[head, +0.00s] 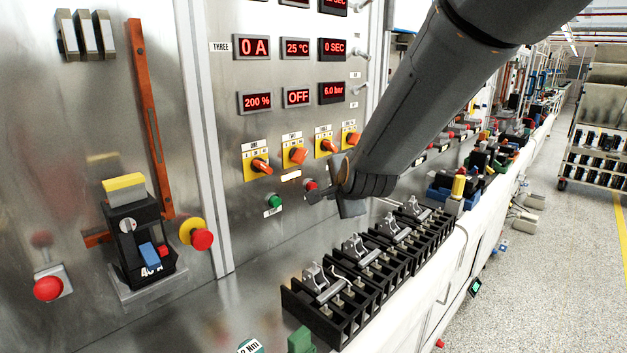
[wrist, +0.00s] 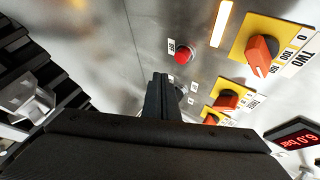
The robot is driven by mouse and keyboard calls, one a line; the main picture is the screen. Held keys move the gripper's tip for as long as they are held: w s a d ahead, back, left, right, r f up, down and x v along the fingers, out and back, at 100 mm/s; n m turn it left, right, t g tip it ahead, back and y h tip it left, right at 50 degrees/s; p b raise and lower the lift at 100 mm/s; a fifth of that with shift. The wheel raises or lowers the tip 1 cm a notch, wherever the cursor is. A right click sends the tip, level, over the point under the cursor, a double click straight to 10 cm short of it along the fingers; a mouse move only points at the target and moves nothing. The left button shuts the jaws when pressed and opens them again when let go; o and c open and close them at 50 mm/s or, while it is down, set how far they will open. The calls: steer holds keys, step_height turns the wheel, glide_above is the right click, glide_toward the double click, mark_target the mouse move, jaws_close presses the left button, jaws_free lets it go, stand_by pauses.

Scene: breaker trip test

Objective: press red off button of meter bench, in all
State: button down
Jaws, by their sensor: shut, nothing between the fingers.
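The small red off button (head: 310,184) sits low on the steel meter panel, to the right of a green button (head: 274,201). The red button also shows in the wrist view (wrist: 184,56), beside a small white label, and nothing covers it there. My gripper (head: 316,196) is shut and empty, just below and to the right of the red button in the head view. In the wrist view its dark fingers (wrist: 158,92) point at the panel below the button. They look apart from the button; the exact gap is hard to tell.
Orange rotary switches on yellow plates (head: 258,165) sit above the buttons. Black breaker blocks (head: 330,298) line the bench below my arm. Two larger red mushroom buttons (head: 202,239) (head: 48,288) are at the left, around a breaker (head: 138,245). Red displays (head: 256,102) are higher up.

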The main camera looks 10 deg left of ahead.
steer(key=shift+w+a+p, duration=0.15)
steer(key=shift+w+a, duration=0.2)
steer(key=shift+a, duration=0.25)
steer(key=shift+w+a+p, duration=0.15)
steer(key=shift+w+a, duration=0.15)
steer(key=shift+a, duration=0.25)
stand_by(1.3)
steer(key=shift+w+a, duration=0.2)
steer(key=shift+a, duration=0.2)
steer(key=shift+w+a+p, duration=0.25)
steer(key=shift+a+p, duration=0.05)
steer(key=shift+a, duration=0.1)
stand_by(0.7)
steer(key=shift+d, duration=0.15)
stand_by(0.3)
steer(key=shift+s+d+b, duration=0.45)
steer(key=shift+d+b, duration=0.2)
steer(key=shift+b, duration=0.15)
steer(key=d+b, duration=0.1)
steer(key=s+d+b, duration=0.1)
steer(key=d+b, duration=0.1)
steer(key=s+d+b, duration=0.1)
steer(key=shift+s+d, duration=0.15)
steer(key=shift+s, duration=0.1)
